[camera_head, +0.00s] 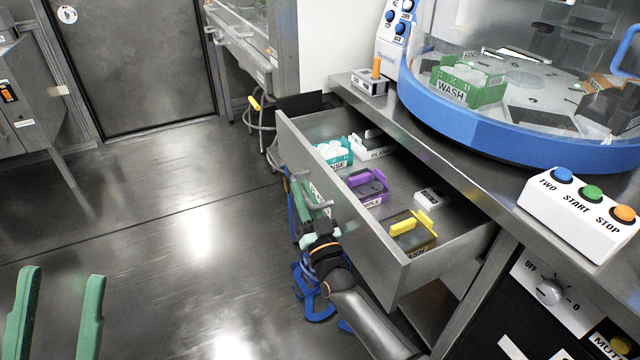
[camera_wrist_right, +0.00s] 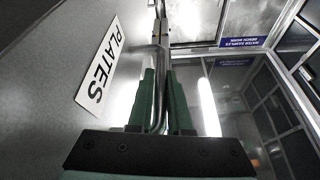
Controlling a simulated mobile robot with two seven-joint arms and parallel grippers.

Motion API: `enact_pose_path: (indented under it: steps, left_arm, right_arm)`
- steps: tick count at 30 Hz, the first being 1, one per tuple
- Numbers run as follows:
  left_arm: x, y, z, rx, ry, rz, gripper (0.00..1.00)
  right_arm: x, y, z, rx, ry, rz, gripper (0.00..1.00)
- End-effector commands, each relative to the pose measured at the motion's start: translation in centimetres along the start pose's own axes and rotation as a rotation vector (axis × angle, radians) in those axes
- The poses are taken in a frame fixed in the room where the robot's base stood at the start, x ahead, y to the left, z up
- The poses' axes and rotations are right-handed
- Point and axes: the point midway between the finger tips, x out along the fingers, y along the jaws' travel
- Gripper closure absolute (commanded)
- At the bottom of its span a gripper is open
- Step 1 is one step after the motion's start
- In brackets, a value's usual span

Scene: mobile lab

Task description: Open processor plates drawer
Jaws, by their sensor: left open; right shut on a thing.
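The plates drawer (camera_head: 372,245) stands pulled well out from under the counter in the head view, and its inside shows from above. Its front carries a "PLATES" label (camera_wrist_right: 101,66), readable in the right wrist view. My right gripper (camera_head: 309,205) is at the outer face of the drawer front. In the right wrist view its green fingers (camera_wrist_right: 160,100) are shut on the metal drawer handle (camera_wrist_right: 159,58). My left gripper (camera_head: 60,312) is open and empty, above the floor at the lower left, away from the drawer.
In the drawer are a teal rack (camera_head: 334,153), a purple rack (camera_head: 368,187), a yellow-handled holder (camera_head: 412,232) and a white block (camera_head: 428,198). A blue-rimmed processor (camera_head: 480,122) and a button box (camera_head: 580,212) stand on the counter. Floor to the left is clear.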

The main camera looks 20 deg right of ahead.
Motion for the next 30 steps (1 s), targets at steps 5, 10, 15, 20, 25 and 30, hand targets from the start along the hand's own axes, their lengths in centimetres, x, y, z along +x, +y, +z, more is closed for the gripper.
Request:
enact_pose_path:
  steps: [5,10,15,20,25,30]
  left_arm:
    - [0.06,-0.04,-0.07,0.001,-0.001,0.0,0.5]
    - [0.05,-0.03,-0.06,0.001,-0.001,0.0,0.5]
    - [0.04,-0.03,-0.06,0.001,-0.001,0.0,0.5]
    - [0.04,-0.03,-0.06,0.001,-0.001,-0.001,0.5]
    - [0.05,-0.03,-0.06,0.001,-0.001,-0.001,0.5]
    - [0.05,-0.02,-0.06,0.001,-0.001,-0.001,0.5]
  right_arm:
    - [-0.09,-0.95,0.17,0.0,0.001,0.0,1.0]
    - [-0.11,-1.1,0.23,0.0,0.001,0.0,1.0]
    - [-0.11,-1.08,0.23,0.0,0.001,0.0,1.0]
    - [-0.11,-1.06,0.24,0.0,0.001,0.0,0.71]
    - [-0.1,-1.04,0.24,0.0,0.0,0.0,0.53]
    - [-0.09,-1.04,0.23,0.0,0.001,0.0,0.53]
